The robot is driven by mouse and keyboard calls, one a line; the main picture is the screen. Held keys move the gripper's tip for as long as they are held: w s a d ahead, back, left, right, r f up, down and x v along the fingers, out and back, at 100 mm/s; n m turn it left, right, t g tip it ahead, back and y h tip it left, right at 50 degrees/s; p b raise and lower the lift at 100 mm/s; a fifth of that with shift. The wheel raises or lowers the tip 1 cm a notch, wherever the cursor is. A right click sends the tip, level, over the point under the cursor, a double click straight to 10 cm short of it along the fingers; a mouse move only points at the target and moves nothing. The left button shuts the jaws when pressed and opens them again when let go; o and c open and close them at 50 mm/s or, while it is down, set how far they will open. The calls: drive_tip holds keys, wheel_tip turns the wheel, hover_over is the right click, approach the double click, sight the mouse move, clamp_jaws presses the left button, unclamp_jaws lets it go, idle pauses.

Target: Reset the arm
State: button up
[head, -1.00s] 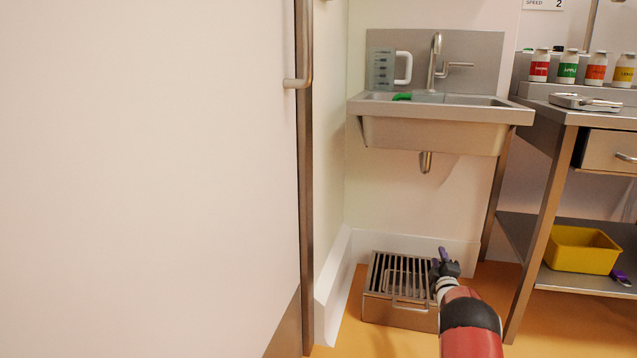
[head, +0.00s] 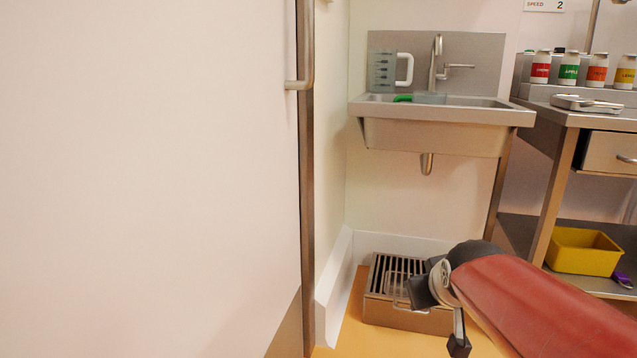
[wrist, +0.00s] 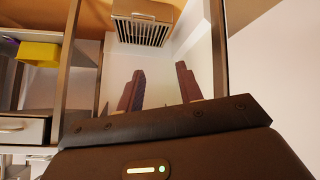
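My gripper shows in the wrist view (wrist: 160,68), with two dark purple fingers standing apart and nothing between them. It is open and empty. In the head view my red arm reaches in from the lower right, and its dark end is in front of the floor grate box (head: 376,306). The fingers cannot be made out clearly there. The grate box also shows at the top of the wrist view (wrist: 146,12), beyond the fingers and apart from them.
A steel sink (head: 430,133) with a jug (head: 381,70) is on the back wall. A workbench (head: 600,117) with bottles stands at right; its lower shelf holds a yellow tub (head: 582,252) and a purple-handled item (head: 623,280). A large pale door (head: 150,180) with a handle (head: 305,60) fills the left.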

drive_tip(key=s+a+f+m+g+y, duration=0.1)
drive_tip(key=s+a+f+g, duration=0.15)
drive_tip(key=s, duration=0.65)
drive_tip(key=s+a+f+m+g, duration=0.1)
drive_tip(key=s+a+f, duration=0.15)
drive_tip(key=s, duration=0.65)
wheel_tip(320, 180, up, 13)
drive_tip(key=p, duration=1.3)
drive_tip(key=shift+s+d+p, duration=0.3)
drive_tip(key=shift+d+p, duration=0.05)
